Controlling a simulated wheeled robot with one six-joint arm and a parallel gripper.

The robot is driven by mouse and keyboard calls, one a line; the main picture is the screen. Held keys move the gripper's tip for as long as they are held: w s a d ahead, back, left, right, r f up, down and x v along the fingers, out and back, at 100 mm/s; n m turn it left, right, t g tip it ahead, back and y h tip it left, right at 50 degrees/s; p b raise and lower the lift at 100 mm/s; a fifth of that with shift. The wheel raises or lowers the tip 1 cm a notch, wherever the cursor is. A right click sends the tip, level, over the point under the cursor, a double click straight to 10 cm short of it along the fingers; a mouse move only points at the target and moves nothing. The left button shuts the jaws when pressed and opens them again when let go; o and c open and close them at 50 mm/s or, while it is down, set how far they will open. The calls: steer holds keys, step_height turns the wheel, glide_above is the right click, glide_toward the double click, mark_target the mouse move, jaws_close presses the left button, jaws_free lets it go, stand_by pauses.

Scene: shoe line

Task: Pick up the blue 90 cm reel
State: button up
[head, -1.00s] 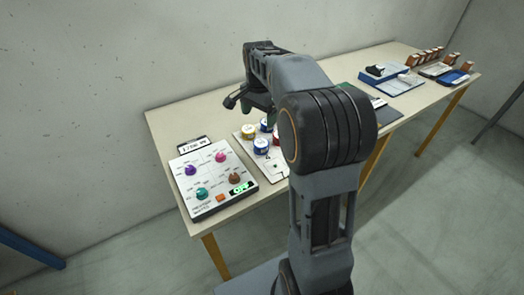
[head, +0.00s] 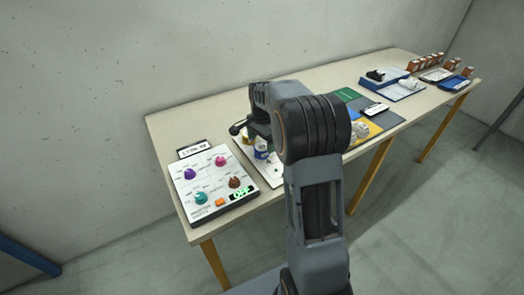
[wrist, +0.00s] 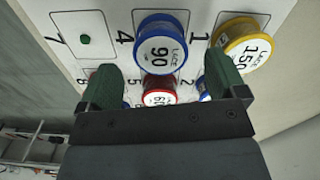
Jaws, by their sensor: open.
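In the wrist view the blue reel marked 90 (wrist: 160,46) stands on a white numbered board (wrist: 115,62) by the printed 4. My gripper (wrist: 162,66) is open and empty, its two green fingers spread to either side of the reels. The 90 reel lies beyond the fingertips, roughly centred between them; I cannot tell the height gap. A red reel (wrist: 158,90) sits nearer my palm, between the fingers. In the head view a blue reel (head: 261,154) shows below my gripper, its label too small to read.
A yellow reel marked 150 (wrist: 246,46) stands to the right of the 90 reel. Another blue reel (wrist: 203,88) is partly hidden by the right finger. The square by the 7 holds no reel. A control panel with coloured knobs (head: 213,178) lies left of the board.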

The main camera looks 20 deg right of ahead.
mark_target(262, 146)
steer(key=shift+f, duration=1.75)
steer(key=c, duration=1)
steer(key=shift+r, duration=0.1)
